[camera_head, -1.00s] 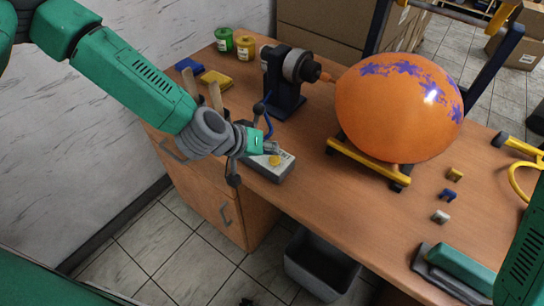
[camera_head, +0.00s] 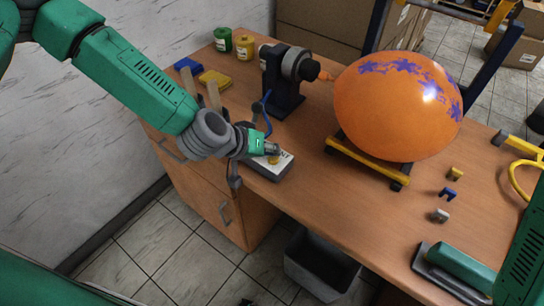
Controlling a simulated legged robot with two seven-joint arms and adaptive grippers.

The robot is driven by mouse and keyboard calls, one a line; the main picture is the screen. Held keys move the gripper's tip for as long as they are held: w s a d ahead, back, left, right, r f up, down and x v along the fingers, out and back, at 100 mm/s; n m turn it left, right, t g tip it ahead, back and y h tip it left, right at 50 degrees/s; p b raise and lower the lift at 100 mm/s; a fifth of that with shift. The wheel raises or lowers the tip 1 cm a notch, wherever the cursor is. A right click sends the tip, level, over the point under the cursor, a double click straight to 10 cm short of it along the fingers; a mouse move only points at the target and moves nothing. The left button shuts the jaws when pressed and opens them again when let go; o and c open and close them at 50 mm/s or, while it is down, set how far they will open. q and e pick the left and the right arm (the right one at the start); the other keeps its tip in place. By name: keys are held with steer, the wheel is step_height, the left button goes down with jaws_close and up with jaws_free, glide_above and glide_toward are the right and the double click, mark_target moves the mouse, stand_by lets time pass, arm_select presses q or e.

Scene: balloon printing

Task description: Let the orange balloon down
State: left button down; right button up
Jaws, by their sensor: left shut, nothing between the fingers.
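The inflated orange balloon (camera_head: 385,115) with a purple printed pattern rests on a yellow and black stand (camera_head: 368,165) on the table. Its neck (camera_head: 326,75) points left to the nozzle of the dark pump (camera_head: 285,80). A grey control box (camera_head: 270,173) with a white top and a yellow button (camera_head: 274,160) sits at the table's front edge. My left gripper (camera_head: 272,150) is shut and empty, just over the button. I cannot tell whether it touches the button. My right gripper is out of view; part of my right arm shows at the right edge.
Green (camera_head: 223,39) and yellow (camera_head: 245,46) jars and blue and yellow pads (camera_head: 215,79) stand at the back left. Several small clips (camera_head: 455,174) and a green-handled tool (camera_head: 462,267) lie on the right. A grey bin (camera_head: 321,265) is on the floor.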

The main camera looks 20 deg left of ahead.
mark_target(273, 158)
arm_select(q)
steer(key=shift+d, duration=0.35)
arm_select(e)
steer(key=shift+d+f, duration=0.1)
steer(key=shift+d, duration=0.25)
arm_select(q)
steer(key=shift+a+f, duration=0.25)
steer(key=shift+a, duration=0.1)
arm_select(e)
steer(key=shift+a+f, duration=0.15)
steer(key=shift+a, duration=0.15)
arm_select(q)
steer(key=shift+d+f+b, duration=0.2)
steer(key=shift+f+b, duration=0.05)
steer(key=shift+b, duration=0.1)
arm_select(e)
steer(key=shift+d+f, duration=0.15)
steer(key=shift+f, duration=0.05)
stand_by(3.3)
arm_select(q)
steer(key=shift+a+r+p, duration=0.15)
steer(key=shift+r+p, duration=0.6)
steer(key=shift+r, duration=0.2)
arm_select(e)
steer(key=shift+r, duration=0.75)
arm_select(q)
step_height(273, 158, up, 5)
steer(key=p, duration=0.4)
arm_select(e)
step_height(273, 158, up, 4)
